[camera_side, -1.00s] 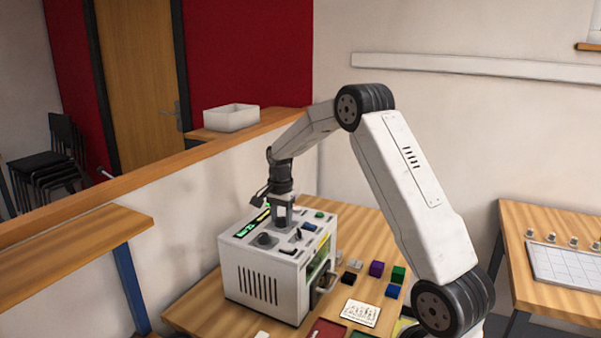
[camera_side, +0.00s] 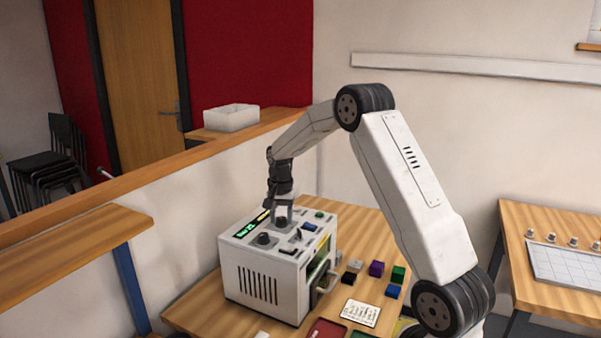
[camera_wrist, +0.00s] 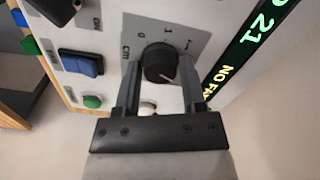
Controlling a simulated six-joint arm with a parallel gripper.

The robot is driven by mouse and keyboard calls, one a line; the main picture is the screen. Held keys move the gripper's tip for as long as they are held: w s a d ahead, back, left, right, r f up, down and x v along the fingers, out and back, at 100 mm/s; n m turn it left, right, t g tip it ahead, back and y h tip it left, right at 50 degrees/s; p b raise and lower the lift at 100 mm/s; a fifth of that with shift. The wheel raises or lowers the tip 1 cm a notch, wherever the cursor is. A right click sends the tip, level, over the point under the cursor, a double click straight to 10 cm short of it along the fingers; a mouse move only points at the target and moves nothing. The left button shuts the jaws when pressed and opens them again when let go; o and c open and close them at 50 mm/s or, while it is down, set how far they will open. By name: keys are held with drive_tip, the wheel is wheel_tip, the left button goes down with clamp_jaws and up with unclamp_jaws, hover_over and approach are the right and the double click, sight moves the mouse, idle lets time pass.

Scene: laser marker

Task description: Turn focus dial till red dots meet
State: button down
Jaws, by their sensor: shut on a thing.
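The white laser marker (camera_side: 258,275) stands on the wooden bench in the side view. My gripper (camera_side: 282,222) points down onto its top panel. In the wrist view my gripper (camera_wrist: 161,78) has its two fingers on either side of a black round dial (camera_wrist: 160,62), shut on it. The dial has a pale pointer line and sits on a grey plate with printed marks. A display (camera_wrist: 247,38) beside it shows a green "21" and yellow text, partly cut off. I cannot see any red dots.
A blue rocker switch (camera_wrist: 80,63) and a green button (camera_wrist: 92,101) show in the wrist view. Several coloured blocks (camera_side: 376,269) and a white card (camera_side: 361,313) lie on the bench right of the machine.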

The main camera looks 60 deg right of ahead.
sight(281, 218)
drive_tip(key=n, duration=0.4)
drive_tip(key=shift+n, duration=0.4)
drive_tip(key=shift+c, duration=0.9)
unclamp_jaws()
drive_tip(key=shift+r, duration=0.15)
drive_tip(key=shift+r, duration=3.85)
